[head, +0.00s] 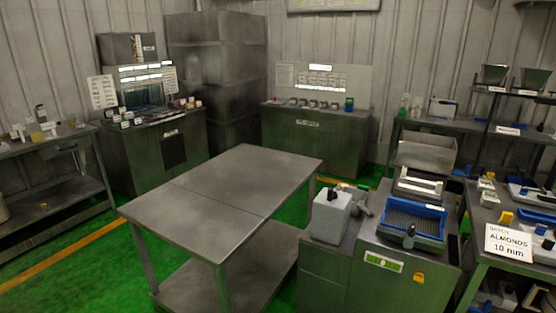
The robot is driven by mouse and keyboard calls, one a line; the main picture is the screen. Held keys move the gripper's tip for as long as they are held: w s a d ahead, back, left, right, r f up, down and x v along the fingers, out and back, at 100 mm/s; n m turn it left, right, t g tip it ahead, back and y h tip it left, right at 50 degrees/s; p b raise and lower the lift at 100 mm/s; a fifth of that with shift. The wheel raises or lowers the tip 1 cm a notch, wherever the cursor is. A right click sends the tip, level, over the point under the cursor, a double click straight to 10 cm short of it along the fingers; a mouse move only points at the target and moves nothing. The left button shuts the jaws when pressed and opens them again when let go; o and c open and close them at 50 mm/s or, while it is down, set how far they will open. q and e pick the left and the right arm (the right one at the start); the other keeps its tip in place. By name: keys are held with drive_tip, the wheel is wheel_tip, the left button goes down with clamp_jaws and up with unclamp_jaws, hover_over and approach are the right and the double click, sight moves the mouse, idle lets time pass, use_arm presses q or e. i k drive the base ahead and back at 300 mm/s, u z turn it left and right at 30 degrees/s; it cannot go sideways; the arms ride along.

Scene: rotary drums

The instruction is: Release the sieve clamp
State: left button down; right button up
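A green machine cabinet (385,275) stands at the lower right. On its top sits a blue-rimmed tray (444,219) with a dark ribbed inside, which looks like the sieve. A small dark knob or lever (409,236) stands at the tray's front edge; it may be the clamp, but its position is too small to tell. A white-framed part (420,184) lies behind the tray. Neither of my grippers is in view.
A bare metal table (228,187) stands in the middle, left of the cabinet. A sign (511,243) reading "ALMONDS 10 mm" stands on the right bench among blue and white parts. Another bench (50,150) is at the left. Green floor (60,245) is clear between.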

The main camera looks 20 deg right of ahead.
sight(411, 232)
drive_tip(key=z, duration=0.9)
drive_tip(key=i, duration=0.9)
drive_tip(key=z, duration=1.05)
drive_tip(key=i, duration=1.1)
drive_tip(key=z, duration=0.25)
